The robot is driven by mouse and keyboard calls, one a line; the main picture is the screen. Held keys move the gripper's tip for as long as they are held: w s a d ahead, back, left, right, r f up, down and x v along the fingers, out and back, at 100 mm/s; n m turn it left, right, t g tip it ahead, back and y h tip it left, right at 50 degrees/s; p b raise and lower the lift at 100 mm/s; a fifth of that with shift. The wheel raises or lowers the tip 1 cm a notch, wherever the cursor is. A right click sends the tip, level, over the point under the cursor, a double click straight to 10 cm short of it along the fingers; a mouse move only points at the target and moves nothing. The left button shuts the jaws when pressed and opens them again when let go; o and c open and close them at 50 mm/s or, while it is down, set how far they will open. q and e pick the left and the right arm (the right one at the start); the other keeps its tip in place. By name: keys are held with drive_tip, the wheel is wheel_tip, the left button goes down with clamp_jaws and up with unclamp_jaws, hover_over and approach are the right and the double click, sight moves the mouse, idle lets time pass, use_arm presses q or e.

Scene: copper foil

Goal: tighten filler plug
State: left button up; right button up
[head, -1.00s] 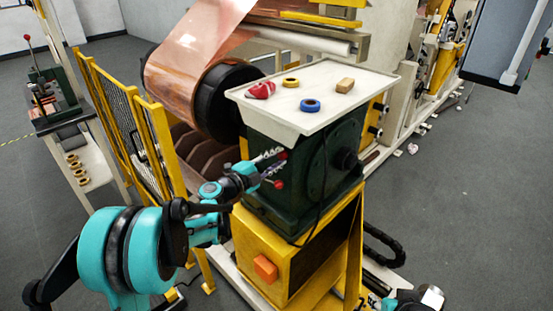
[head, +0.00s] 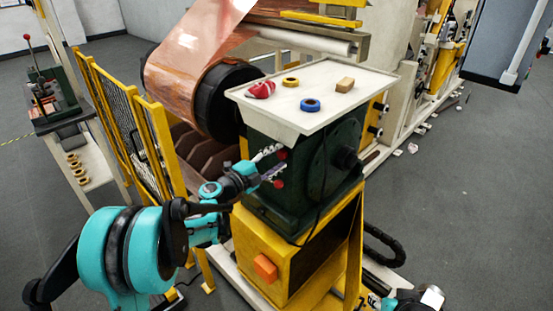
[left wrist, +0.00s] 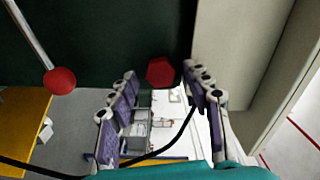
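The filler plug, a red hexagonal cap, sits on the side of the dark green gearbox (head: 262,200). In the left wrist view the plug (left wrist: 160,72) lies between and just beyond the two fingertips, with a gap on each side. It also shows as a small red spot in the head view (head: 283,154). My left gripper (head: 275,160) is open and empty at the gearbox side. Its jointed white and purple fingers show in the left wrist view (left wrist: 160,78). My right gripper is not visible; only parts of what seems my right arm show at the lower right.
A red ball knob (left wrist: 59,81) on a metal lever is beside the plug; in the head view it is below it (head: 279,183). A cream tray (head: 270,105) with tape rolls overhangs the gripper. A yellow stand (head: 246,253) is below. A dark cable hangs nearby.

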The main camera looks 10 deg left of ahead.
use_arm(q)
drive_tip(key=v, duration=1.2)
